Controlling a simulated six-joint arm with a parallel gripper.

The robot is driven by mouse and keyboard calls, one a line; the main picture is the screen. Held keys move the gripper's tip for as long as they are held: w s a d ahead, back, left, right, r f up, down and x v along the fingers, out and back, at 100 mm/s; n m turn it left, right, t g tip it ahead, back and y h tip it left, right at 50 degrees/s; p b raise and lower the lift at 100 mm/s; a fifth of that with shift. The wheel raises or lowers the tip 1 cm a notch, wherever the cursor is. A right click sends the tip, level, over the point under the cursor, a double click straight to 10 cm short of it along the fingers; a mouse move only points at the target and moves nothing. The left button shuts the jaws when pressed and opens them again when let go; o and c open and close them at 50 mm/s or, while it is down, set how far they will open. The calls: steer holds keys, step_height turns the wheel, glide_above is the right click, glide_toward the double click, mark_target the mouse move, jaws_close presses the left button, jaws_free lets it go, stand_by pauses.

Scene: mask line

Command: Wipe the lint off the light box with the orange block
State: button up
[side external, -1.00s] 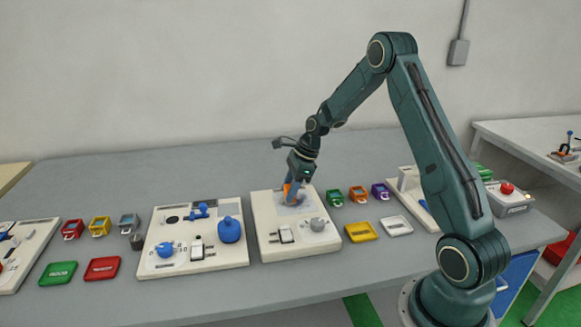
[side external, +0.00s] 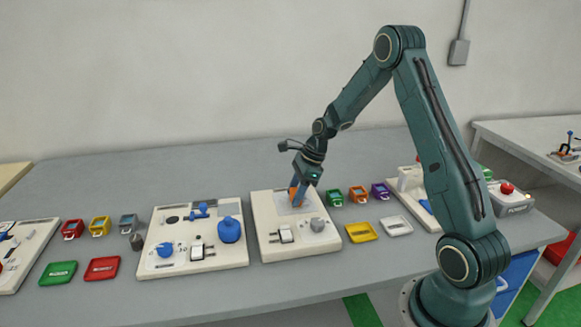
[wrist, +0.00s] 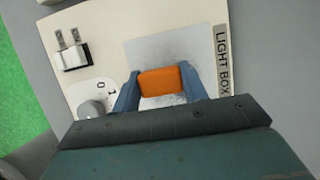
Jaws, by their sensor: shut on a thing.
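My gripper (wrist: 162,92) is shut on the orange block (wrist: 163,82), with one blue finger on each side of it. I cannot tell whether the block touches the panel. In the side view my gripper (side external: 297,195) points down over the light box's cream board (side external: 263,211), and the orange block (side external: 293,192) shows partly behind a finger.
The light box board carries a grey knob (side external: 317,224) and a white switch (side external: 285,235). Small green (side external: 334,197), orange (side external: 358,194) and purple (side external: 380,190) containers stand to its right, near a yellow tray (side external: 361,232). Another board (side external: 180,221) with blue parts is on its left.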

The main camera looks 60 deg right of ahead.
steer(key=shift+w+d, duration=1.95)
steer(key=shift+s+d, duration=0.2)
steer(key=shift+d, duration=0.05)
steer(key=shift+s+d, duration=0.2)
steer(key=shift+s, duration=0.1)
steer(key=shift+s+a, duration=2.95)
steer(key=shift+a, duration=0.1)
step_height(320, 180, up, 8)
steer(key=shift+w+d+r, duration=0.1)
steer(key=shift+w+d, duration=0.05)
steer(key=w+d, duration=0.5)
steer(key=d, duration=0.1)
steer(key=shift+d, duration=0.2)
